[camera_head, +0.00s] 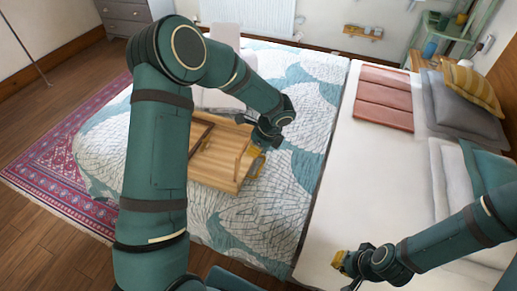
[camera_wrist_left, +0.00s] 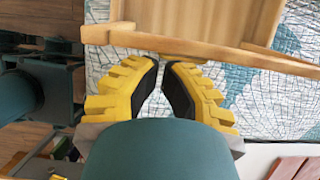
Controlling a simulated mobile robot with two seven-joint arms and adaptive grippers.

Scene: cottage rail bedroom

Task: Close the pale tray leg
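The wooden tray (camera_head: 213,167) lies on the patterned bed cover, partly hidden by my left arm. At its right end a pale leg frame (camera_head: 240,166) seems to stand up. My left gripper (camera_head: 254,160) is just beside this end. In the left wrist view its two yellow fingers (camera_wrist_left: 163,66) have their tips almost together, just below a pale wooden bar (camera_wrist_left: 215,53) that runs across the picture. I cannot tell whether the tips touch the bar. My right gripper (camera_head: 342,262) is over the white bed, away from the tray; its finger opening is unclear.
The tray rests on the bed with the blue-green cover (camera_head: 270,215). A second, white bed (camera_head: 345,170) stands to the right, with a folded pink blanket (camera_head: 384,98) and several pillows (camera_head: 462,105). A patterned rug (camera_head: 55,185) lies on the floor at left.

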